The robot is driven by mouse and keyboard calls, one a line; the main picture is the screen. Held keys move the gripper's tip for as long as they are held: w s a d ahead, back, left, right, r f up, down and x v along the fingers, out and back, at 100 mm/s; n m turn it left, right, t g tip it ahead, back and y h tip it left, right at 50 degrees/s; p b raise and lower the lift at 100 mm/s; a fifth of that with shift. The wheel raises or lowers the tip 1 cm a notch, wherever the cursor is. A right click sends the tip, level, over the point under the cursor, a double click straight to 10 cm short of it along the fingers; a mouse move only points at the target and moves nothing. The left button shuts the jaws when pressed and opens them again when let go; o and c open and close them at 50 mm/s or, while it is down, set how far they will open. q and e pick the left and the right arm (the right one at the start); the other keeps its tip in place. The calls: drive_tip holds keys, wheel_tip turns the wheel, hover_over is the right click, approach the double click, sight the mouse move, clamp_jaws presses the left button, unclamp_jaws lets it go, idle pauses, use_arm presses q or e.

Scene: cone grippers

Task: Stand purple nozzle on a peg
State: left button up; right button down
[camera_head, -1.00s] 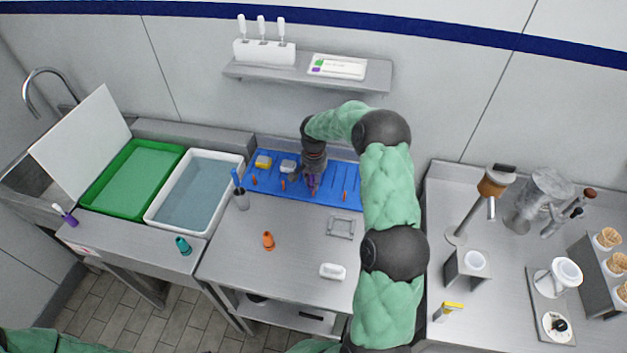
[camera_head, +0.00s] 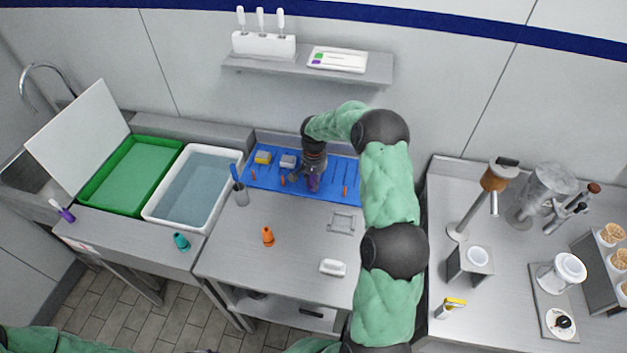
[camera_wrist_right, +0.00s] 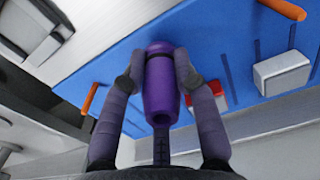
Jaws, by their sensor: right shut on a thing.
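The purple nozzle (camera_wrist_right: 161,88) is between the two fingers of my right gripper (camera_wrist_right: 160,80) in the right wrist view, above the blue mat. In the head view the nozzle (camera_head: 313,183) shows as a small purple patch under the right gripper (camera_head: 313,175). In the wrist view, pegs (camera_wrist_right: 283,9) and (camera_wrist_right: 92,98) show near the mat's edges. I cannot tell whether the nozzle touches a peg. My left gripper is not in view.
A teal nozzle (camera_head: 181,242) is farther left. A water tub (camera_head: 152,212) is left.

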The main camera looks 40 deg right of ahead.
drive_tip(key=shift+f+b, duration=0.45)
drive_tip(key=shift+f, duration=0.3)
drive_tip(key=c, duration=0.9)
unclamp_jaws()
drive_tip(key=shift+o, duration=0.2)
drive_tip(key=shift+r, duration=0.1)
wheel_tip(320, 180, up, 12)
